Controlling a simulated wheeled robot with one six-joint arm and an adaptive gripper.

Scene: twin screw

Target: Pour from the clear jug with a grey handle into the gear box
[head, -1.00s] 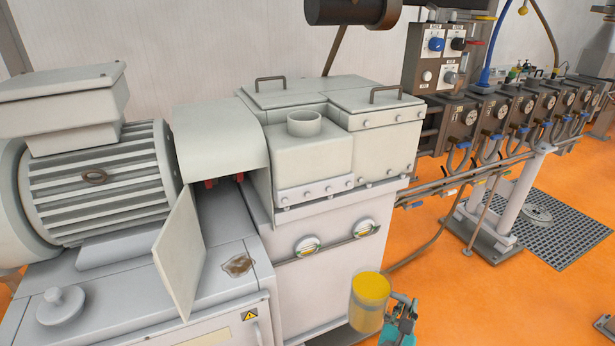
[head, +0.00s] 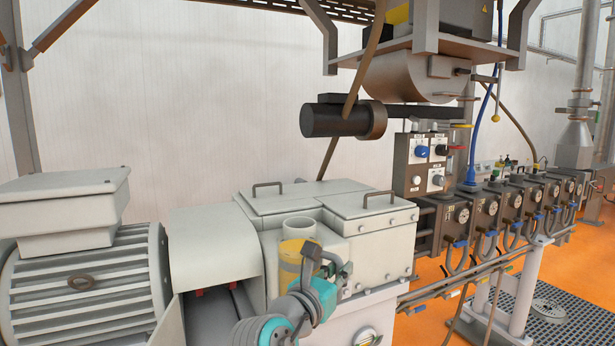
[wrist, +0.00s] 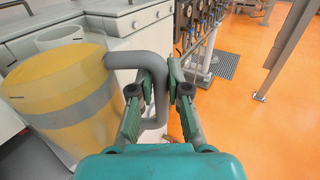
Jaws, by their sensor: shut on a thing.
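The clear jug (head: 290,262) holds yellow liquid and looks upright. It also shows large at the left of the wrist view (wrist: 62,95), with a grey band around it. Its grey handle (wrist: 155,75) lies between the fingers of my gripper (wrist: 160,98), which is shut on it. In the head view my gripper (head: 318,265) is at the jug's right side. The gear box (head: 345,240) is the pale housing behind the jug, with a round open filler neck (head: 298,228) on top. In the head view the jug overlaps the front just below the neck; the neck also shows in the wrist view (wrist: 60,37).
A ribbed motor (head: 85,285) stands at left. A dark cylinder (head: 343,120) hangs above the housing. A row of gauged barrel blocks (head: 485,215) runs right, with open orange floor beyond.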

